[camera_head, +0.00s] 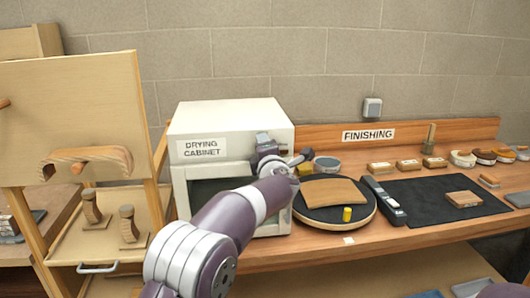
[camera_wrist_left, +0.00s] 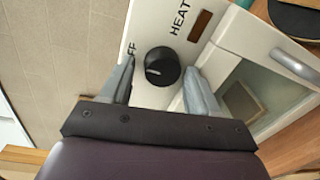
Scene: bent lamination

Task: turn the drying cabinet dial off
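The drying cabinet (camera_head: 232,115) is a white box with a sign and a window door, standing against the wall. Its black dial (camera_wrist_left: 162,66) shows in the left wrist view, on the white panel beside the word HEAT and a partly hidden label ending in FF. A pale mark on the dial lies on its left side in that view. My left gripper (camera_wrist_left: 160,85) is open, one finger to each side of the dial, with gaps visible; I cannot tell whether the tips reach it. In the head view my left gripper (camera_head: 300,160) is at the cabinet's right front, hiding the dial. My right gripper is out of view.
A round dark turntable (camera_head: 365,213) with a curved wooden piece and a yellow cylinder stands right of the cabinet. A grey tin (camera_head: 327,165) is close to the gripper. A black mat (camera_head: 420,218) lies further right. A wooden rack (camera_head: 75,125) stands left.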

